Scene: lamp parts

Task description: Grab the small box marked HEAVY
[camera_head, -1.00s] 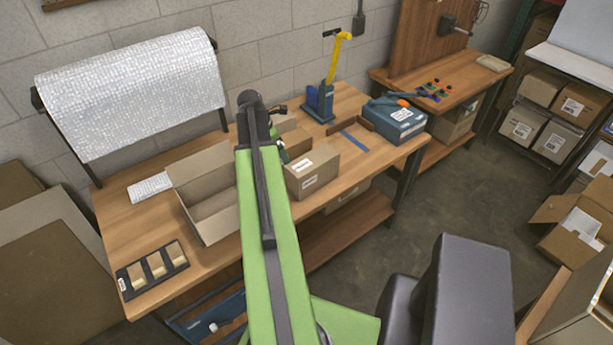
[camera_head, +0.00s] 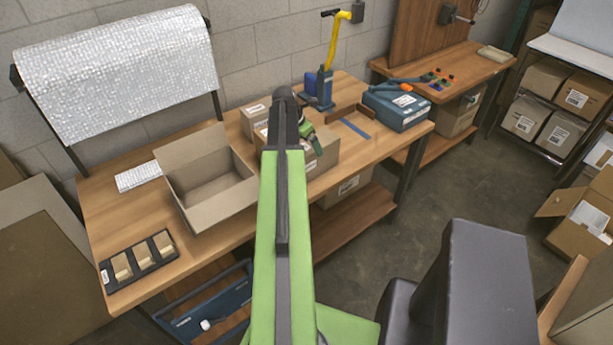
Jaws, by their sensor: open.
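Several small closed cardboard boxes stand close together on the wooden bench. One box (camera_head: 326,157) is partly hidden behind my arm and gripper. Another box (camera_head: 254,120) with a white label stands behind and to the left. The print on the labels is too small to read, so I cannot tell which one is marked HEAVY. My gripper (camera_head: 314,143) is at the end of the green arm, over or just in front of the right-hand box. It is open, and its fingertips are hard to make out; I cannot tell whether they touch the box.
A large open carton (camera_head: 205,185) stands left of my arm. A dark tray with small blocks (camera_head: 139,261) lies at the bench's front left. A blue case (camera_head: 398,108), a blue tool with a yellow handle (camera_head: 325,85) and a brown strip (camera_head: 348,112) are to the right.

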